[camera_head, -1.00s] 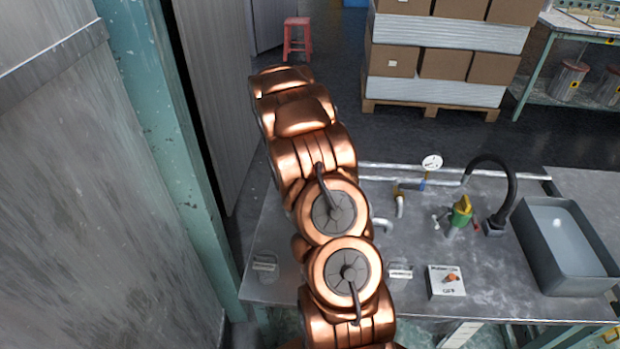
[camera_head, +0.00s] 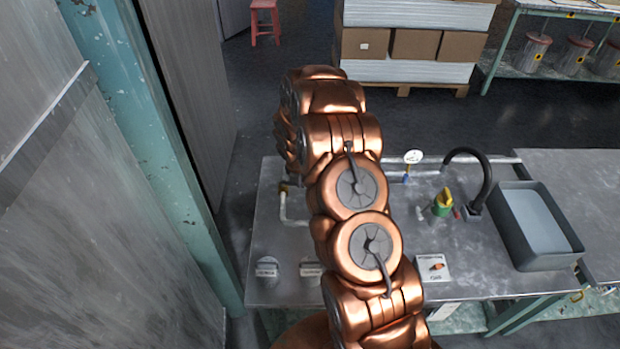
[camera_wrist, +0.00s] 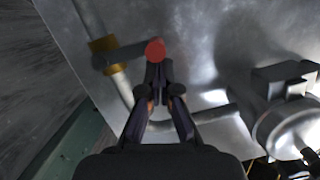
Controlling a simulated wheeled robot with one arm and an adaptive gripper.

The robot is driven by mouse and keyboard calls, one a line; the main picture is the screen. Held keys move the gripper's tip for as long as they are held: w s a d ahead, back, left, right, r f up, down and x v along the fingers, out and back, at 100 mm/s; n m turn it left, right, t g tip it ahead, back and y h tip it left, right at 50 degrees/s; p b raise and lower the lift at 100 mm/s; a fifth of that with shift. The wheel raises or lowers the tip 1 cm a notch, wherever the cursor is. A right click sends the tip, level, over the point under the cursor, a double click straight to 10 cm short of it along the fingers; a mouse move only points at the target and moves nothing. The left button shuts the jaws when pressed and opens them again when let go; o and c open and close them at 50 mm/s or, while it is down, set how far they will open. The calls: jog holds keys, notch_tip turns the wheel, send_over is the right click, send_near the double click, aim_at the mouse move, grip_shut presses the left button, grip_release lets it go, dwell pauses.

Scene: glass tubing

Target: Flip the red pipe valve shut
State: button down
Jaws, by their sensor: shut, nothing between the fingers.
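The red valve shows in the wrist view as a round red end (camera_wrist: 155,50) on a dark lever that reaches left to a brass fitting (camera_wrist: 102,44) on a pale pipe. My gripper (camera_wrist: 154,86) is shut and empty, its fingertips just below the red end in that picture. I cannot tell whether they touch it. In the head view, the brass fitting (camera_head: 284,187) and its bent pipe (camera_head: 289,213) show just left of my arm. My arm hides the red end and my gripper there.
A grey wall and teal post (camera_head: 140,120) stand close at left.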

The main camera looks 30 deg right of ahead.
jog(key=shift+w+d, duration=0.1)
jog(key=shift+d, duration=0.05)
dwell(0.4)
jog(key=s+a+r+b, duration=0.3)
jog(key=s+a+r, duration=0.1)
jog(key=r, duration=0.5)
jog(key=shift+s+a+r, duration=0.15)
jog(key=shift+s+r, duration=0.25)
dwell(0.4)
dwell(0.4)
